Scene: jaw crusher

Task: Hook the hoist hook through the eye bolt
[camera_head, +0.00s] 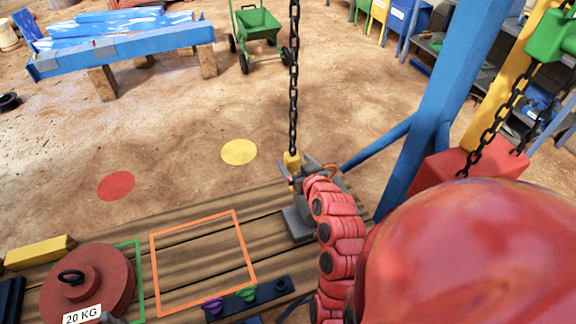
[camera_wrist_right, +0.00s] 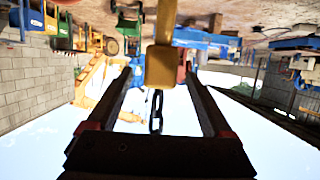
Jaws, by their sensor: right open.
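The hoist chain (camera_head: 293,80) hangs straight down in the head view and ends in a yellow hook block (camera_head: 291,160). The hook below it is largely hidden by my gripper. My right gripper (camera_head: 302,176) is at the block, with its jaws open. In the right wrist view the yellow block (camera_wrist_right: 160,66) shows between the spread fingers (camera_wrist_right: 160,85), with chain links (camera_wrist_right: 156,110) beyond it. I cannot tell whether a finger touches it. The eye bolt (camera_head: 71,277) stands on a round red 20 KG weight (camera_head: 112,272) at the lower left. My left gripper is not seen.
The weight sits on a plank platform (camera_head: 190,230), beside an orange square outline (camera_head: 205,262). A dark strip with coloured pieces (camera_head: 248,296) lies in front. A blue post (camera_head: 430,110) and red block (camera_head: 440,172) stand at right. Open sandy ground lies behind.

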